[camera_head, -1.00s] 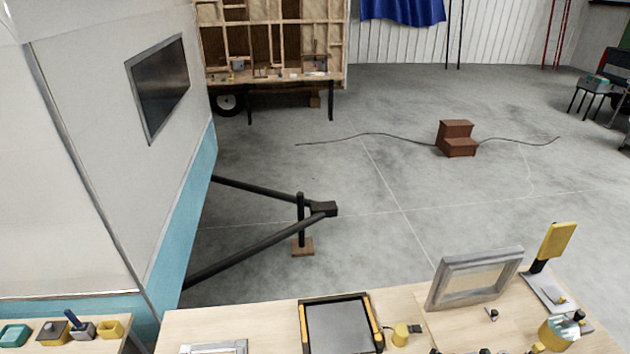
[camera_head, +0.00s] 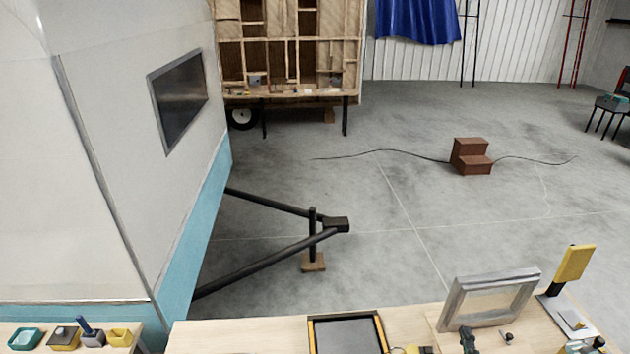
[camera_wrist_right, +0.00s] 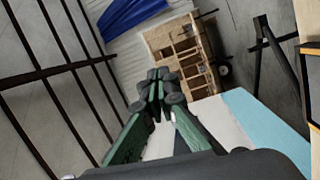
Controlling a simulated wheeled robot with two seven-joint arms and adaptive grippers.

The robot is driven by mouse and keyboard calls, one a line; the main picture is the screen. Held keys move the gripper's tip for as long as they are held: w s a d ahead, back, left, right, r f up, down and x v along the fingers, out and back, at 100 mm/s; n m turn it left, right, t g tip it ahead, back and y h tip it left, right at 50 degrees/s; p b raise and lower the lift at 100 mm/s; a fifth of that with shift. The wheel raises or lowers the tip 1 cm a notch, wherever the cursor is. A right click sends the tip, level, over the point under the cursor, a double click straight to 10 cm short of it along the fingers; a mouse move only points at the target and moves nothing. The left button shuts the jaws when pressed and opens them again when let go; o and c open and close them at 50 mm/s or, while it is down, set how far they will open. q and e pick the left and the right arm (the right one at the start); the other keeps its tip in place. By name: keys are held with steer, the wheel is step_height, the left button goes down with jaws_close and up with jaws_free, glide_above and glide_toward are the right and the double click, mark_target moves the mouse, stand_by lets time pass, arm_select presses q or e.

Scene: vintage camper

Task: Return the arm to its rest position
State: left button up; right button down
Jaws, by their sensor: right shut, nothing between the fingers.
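My right gripper (camera_head: 468,341) shows only as a dark tip at the bottom edge of the head view, in front of the grey frame on the workbench (camera_head: 240,335). In the right wrist view its green and dark fingers (camera_wrist_right: 160,88) come together at the tips, with nothing between them. It looks shut and empty. The rest of the right arm is outside the head view. My left gripper is in neither view.
The bench holds a black tray with yellow sides (camera_head: 312,335), the grey frame (camera_head: 456,300) and a yellow-handled tool (camera_head: 575,262). The white and blue camper (camera_head: 110,200) stands at left, its black hitch (camera_head: 335,225) beyond the bench. Open floor lies behind, with brown steps (camera_head: 470,160).

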steer(key=s+d+f+m+g+h, duration=0.3)
steer(key=s+d+m+g+h, duration=0.15)
steer(key=s+d+m, duration=0.35)
steer(key=s+f+m+g, duration=0.5)
steer(key=f, duration=0.4)
steer(key=s+a+f+m+g+y, duration=0.2)
steer(key=s+a+f+g+y, duration=0.35)
steer(key=s+a+f, duration=0.65)
steer(key=s+a+f+n+g+y+b, duration=0.2)
steer(key=f+b, duration=1)
steer(key=f, duration=2.8)
steer(key=s+f+b, duration=0.5)
steer(key=s+f, duration=0.5)
steer(key=f, duration=0.4)
steer(key=s+a+f+b, duration=0.1)
steer(key=s+f+b, duration=0.3)
steer(key=s+f, duration=0.6)
step_height(320, 180, down, 4)
steer(key=shift+r+g+h+b, duration=0.1)
steer(key=shift+g+h+b, duration=0.2)
steer(key=shift+b, duration=0.1)
